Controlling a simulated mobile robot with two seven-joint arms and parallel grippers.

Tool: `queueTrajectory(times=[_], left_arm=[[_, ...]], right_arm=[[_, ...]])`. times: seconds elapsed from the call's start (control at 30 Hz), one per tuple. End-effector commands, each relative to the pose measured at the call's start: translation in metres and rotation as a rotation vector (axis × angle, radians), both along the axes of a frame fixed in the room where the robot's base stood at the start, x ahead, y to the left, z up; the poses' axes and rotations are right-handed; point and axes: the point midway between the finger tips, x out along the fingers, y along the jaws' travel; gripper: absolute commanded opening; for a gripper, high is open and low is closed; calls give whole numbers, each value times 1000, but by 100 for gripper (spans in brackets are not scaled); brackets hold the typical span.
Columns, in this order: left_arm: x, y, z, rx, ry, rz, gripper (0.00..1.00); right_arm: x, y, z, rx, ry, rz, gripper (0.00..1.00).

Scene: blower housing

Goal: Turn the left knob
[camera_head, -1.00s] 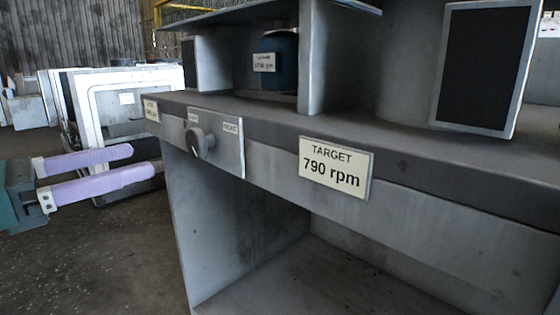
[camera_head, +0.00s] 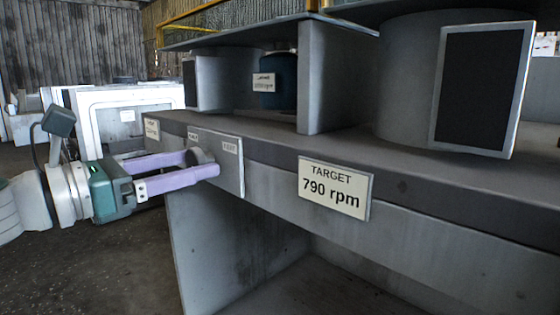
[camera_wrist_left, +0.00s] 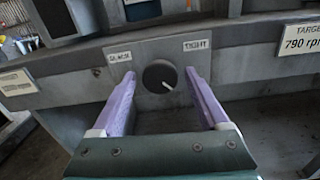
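The left knob is a dark round dial (camera_wrist_left: 160,76) with a white pointer line, on a grey plate with a small label at each upper side. In the wrist view the pointer aims to the lower right. My left gripper (camera_wrist_left: 163,85) is open, with one lilac finger on each side of the knob and visible gaps between. In the head view my left gripper (camera_head: 203,163) reaches in from the left at the plate, and its fingers partly hide the knob (camera_head: 197,155). My right gripper is not in view.
A sign reading "TARGET 790 rpm" (camera_head: 335,187) is on the bench front, right of the knob plate (camera_head: 229,168). A blue cylinder (camera_head: 281,75) with a label stands in the housing above. A dark panel (camera_head: 482,88) is at right. The space under the bench is open.

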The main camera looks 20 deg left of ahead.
Motion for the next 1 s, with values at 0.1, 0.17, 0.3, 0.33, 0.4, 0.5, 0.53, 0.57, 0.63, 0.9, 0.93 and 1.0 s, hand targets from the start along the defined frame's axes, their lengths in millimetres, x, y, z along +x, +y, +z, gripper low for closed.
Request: queueTrajectory(times=[0.1,0.17,0.3,0.33,0.4,0.5,0.53,0.57,0.63,0.9,0.93,1.0], left_arm=[[0,0,0,0,0,0,63],[0,0,0,0,0,0,56],[0,0,0,0,0,0,40],[0,0,0,0,0,0,37],[0,0,0,0,0,0,29],[0,0,0,0,0,-1,18],[0,0,0,-1,0,-1,14],[0,0,0,0,0,-1,11],[0,0,0,-1,0,-1,3],[0,0,0,-14,6,-1,0],[0,0,0,-19,8,-1,0],[0,0,1,-40,16,0,0]], right_arm=[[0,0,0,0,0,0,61],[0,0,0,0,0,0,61],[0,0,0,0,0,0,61],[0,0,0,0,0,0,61],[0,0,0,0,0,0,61],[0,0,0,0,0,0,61],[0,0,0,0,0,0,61],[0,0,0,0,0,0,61],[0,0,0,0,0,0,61],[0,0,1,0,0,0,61],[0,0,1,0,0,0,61],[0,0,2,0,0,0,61]])
